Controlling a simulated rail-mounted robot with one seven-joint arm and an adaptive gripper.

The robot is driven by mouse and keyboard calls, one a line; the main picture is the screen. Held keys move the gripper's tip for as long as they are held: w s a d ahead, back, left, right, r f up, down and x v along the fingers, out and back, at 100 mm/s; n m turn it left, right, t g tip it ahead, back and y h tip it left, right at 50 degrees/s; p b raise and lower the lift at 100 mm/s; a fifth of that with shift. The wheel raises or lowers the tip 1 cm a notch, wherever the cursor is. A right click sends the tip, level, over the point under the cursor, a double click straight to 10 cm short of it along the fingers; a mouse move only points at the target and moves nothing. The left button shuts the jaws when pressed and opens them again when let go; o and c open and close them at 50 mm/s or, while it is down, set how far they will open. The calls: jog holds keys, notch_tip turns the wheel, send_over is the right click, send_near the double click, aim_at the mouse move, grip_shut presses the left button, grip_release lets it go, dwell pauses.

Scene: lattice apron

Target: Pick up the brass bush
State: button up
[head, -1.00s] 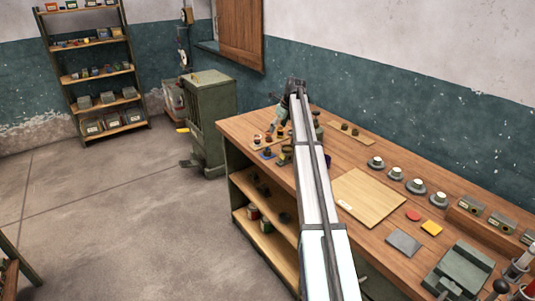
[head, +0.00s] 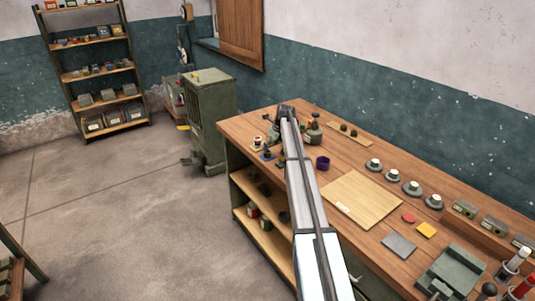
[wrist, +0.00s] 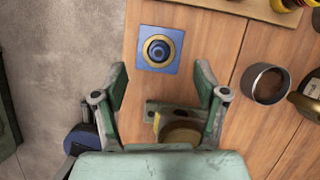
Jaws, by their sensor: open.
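In the wrist view, a brass-coloured ring (wrist: 146,52), which looks like the brass bush, sits around a round blue post on a square blue plate (wrist: 172,67). The plate lies on the wooden bench near its edge. My gripper (wrist: 161,72) is open and empty, its fingertips apart just below the plate in the picture. In the head view the blue plate (head: 268,156) shows small beside my arm; the ring is too small to make out there.
A grey metal ring or cup (wrist: 265,84) stands right of my right finger, with a brownish rounded part (wrist: 311,98) beyond it. A wooden strip (wrist: 255,8) with items lies at the top. Bare floor (wrist: 60,60) drops away left of the bench edge.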

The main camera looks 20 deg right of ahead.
aim_at(268, 151)
jog(key=shift+w+a+f+p, duration=0.15)
jog(key=shift+w+f+p, duration=0.1)
jog(key=shift+f+p, duration=0.35)
jog(key=shift+p+x, duration=1)
jog(key=shift+x, duration=0.85)
grip_shut()
